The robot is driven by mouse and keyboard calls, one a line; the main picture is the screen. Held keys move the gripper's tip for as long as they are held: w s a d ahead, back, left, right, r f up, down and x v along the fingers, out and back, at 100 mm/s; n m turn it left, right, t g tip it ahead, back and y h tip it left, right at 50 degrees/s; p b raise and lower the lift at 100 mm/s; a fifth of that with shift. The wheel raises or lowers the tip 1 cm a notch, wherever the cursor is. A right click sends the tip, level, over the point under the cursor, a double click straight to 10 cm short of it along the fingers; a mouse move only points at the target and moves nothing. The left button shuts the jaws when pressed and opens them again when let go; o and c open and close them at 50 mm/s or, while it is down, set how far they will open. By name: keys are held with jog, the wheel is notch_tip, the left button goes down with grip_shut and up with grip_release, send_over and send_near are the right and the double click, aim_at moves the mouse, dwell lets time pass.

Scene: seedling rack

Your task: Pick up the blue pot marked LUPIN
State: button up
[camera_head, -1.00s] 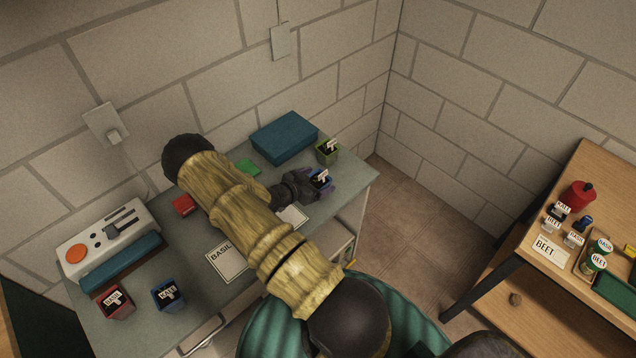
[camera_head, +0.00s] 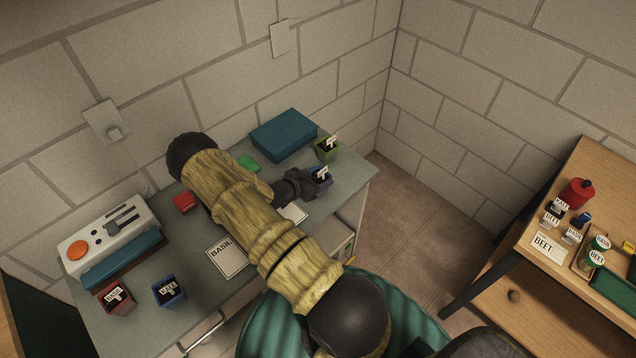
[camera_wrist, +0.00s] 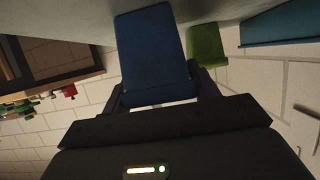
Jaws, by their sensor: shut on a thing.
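A blue pot (camera_head: 322,182) with a white label stands at the right part of the grey-green table. The writing on its label is too small to read. My gripper (camera_head: 312,183) is shut on this pot, with its fingers at the pot's two sides. In the wrist view the blue pot (camera_wrist: 153,55) fills the middle between the fingers of my gripper (camera_wrist: 160,92). I cannot tell whether the pot touches the table or is slightly raised.
A green pot (camera_head: 327,150) stands close behind the held pot, near a teal box (camera_head: 284,135). A red pot (camera_head: 117,298) and a blue KALE pot (camera_head: 169,292) stand at the left front. A BASIL card (camera_head: 227,257) lies at the table's middle. Another table (camera_head: 520,275) stands right.

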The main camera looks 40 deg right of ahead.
aim_at(317, 178)
notch_tip(317, 178, up, 10)
jog(key=b, duration=0.2)
dwell(0.5)
jog(key=shift+a, duration=0.1)
dwell(0.5)
